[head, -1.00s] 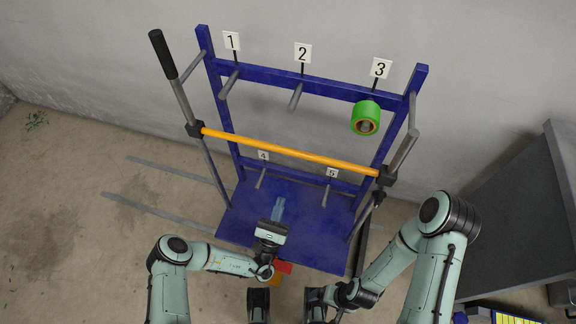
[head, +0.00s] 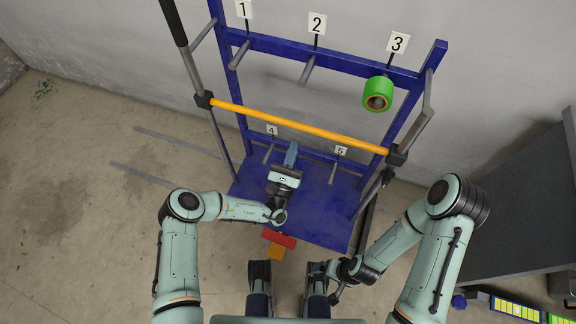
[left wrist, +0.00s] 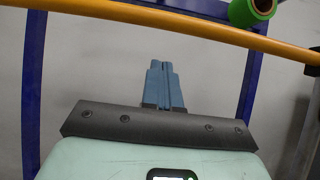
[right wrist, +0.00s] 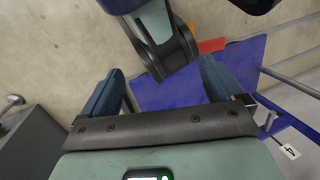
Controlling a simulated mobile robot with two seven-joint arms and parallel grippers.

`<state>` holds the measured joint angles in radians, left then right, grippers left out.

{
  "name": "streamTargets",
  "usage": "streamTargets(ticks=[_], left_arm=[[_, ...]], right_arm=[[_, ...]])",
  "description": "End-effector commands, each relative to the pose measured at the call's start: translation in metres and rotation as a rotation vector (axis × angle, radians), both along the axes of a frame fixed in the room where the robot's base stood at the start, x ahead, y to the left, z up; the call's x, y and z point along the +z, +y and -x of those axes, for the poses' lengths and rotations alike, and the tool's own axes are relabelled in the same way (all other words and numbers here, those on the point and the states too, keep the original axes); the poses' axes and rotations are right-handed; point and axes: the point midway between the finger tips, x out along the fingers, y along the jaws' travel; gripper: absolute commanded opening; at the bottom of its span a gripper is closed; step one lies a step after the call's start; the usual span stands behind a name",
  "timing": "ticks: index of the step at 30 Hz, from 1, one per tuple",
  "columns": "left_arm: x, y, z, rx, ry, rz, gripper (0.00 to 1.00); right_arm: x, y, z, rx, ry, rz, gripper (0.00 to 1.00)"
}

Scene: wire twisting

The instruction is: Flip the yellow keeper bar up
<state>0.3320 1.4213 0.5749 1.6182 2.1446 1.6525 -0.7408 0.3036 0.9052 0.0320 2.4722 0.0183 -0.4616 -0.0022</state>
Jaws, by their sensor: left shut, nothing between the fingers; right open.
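The yellow keeper bar (head: 300,126) runs across the front of the blue rack (head: 333,60), between dark clamps on the two side posts. It slopes slightly down to the right. In the left wrist view the bar (left wrist: 170,28) crosses above the fingers. My left gripper (head: 291,152) is shut and empty, just below and in front of the middle of the bar; it also shows in the left wrist view (left wrist: 164,85). I cannot tell its exact gap to the bar. My right gripper (right wrist: 160,90) is open and empty, low over the floor near the blue base plate.
A green roll (head: 378,94) hangs on the peg under label 3. Other numbered pegs are bare. A black-handled lever (head: 174,22) rises at the left post. Red (head: 279,238) and orange blocks lie before the base. A grey cabinet (head: 520,210) stands at right.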

Motion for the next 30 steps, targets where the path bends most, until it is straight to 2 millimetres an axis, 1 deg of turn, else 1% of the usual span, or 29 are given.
streamTargets(ticks=[1, 3, 7, 12, 23, 26, 29, 30], left_arm=[[0.008, -0.001, -0.005, 0.001, -0.003, 0.000, 0.00], [0.020, -0.002, -0.006, -0.001, -0.003, 0.000, 0.00], [0.034, -0.003, -0.008, -0.001, -0.001, 0.000, 0.00], [0.041, -0.003, -0.009, 0.000, 0.000, 0.000, 0.00], [0.042, -0.003, -0.009, 0.000, 0.000, 0.000, 0.00], [0.048, -0.003, -0.009, 0.001, 0.000, -0.001, 0.00], [0.062, -0.003, -0.009, 0.001, -0.003, 0.001, 0.00], [0.069, -0.002, -0.009, 0.002, -0.004, 0.002, 0.00]], right_arm=[[0.000, -0.001, -0.001, -0.001, -0.003, 0.001, 0.94], [0.002, 0.000, 0.001, 0.001, 0.003, -0.001, 0.94], [0.003, 0.001, 0.003, 0.003, 0.008, -0.003, 0.94], [0.003, 0.002, 0.004, 0.004, 0.010, -0.005, 0.94], [0.005, 0.002, 0.004, 0.004, 0.011, -0.006, 0.94], [0.010, 0.002, 0.006, 0.007, 0.018, -0.007, 0.94], [0.021, 0.004, 0.011, 0.011, 0.032, -0.012, 0.94], [0.026, 0.004, 0.014, 0.014, 0.041, -0.015, 0.94]])
